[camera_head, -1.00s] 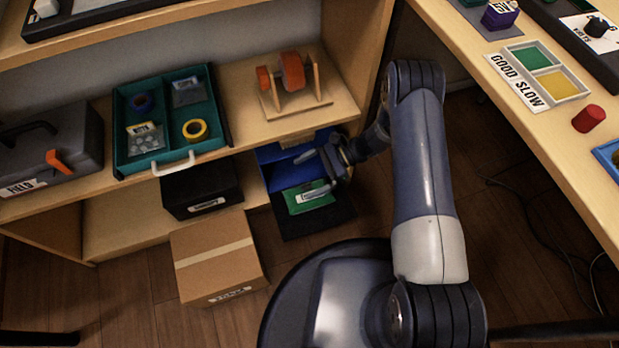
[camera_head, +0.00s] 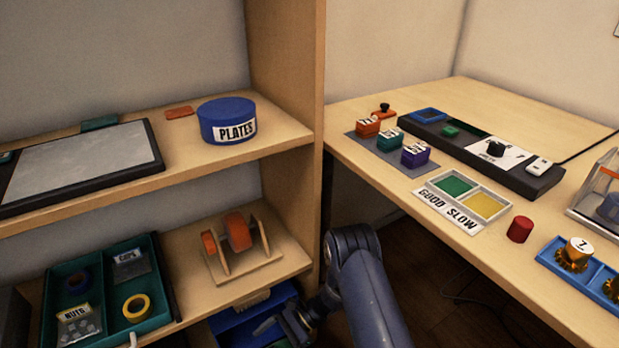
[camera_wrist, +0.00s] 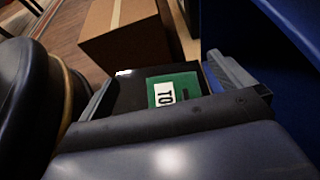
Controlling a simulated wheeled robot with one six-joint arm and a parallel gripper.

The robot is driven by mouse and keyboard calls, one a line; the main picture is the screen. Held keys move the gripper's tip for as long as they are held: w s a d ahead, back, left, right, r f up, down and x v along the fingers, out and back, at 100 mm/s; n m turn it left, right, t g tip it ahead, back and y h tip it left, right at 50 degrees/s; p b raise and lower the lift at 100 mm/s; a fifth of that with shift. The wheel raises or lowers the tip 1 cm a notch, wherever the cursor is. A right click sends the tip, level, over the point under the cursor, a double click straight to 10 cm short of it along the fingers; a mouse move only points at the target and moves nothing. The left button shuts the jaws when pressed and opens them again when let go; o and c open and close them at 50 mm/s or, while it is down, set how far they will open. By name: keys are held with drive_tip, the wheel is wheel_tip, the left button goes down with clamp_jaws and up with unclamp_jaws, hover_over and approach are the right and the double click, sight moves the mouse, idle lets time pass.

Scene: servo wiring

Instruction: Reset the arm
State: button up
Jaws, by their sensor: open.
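My gripper (camera_head: 282,322) is low in the head view, in front of the blue bin (camera_head: 252,318) at the bottom of the shelf unit. It is open and I see nothing between its fingers. My arm rises beside it from the bottom edge. In the wrist view, a green packet (camera_wrist: 172,90) with a white label lies in a dark tray or drawer. Dark parts of my own arm fill much of that view.
A teal tray (camera_head: 158,318) and a wooden spool stand (camera_head: 262,262) sit on the middle shelf. The blue PLATES tin (camera_head: 227,121) stands above. The workbench at right holds a GOOD/SLOW tray (camera_head: 469,196), a red cylinder (camera_head: 520,229) and a cardboard box (camera_wrist: 118,30) shows on the floor.

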wheel_tip(320, 180, down, 4)
drive_tip(key=shift+f+b, duration=0.15)
drive_tip(key=shift+b, duration=0.6)
wheel_tip(320, 180, up, 5)
drive_tip(key=p, duration=0.3)
drive_tip(key=shift+f, duration=0.1)
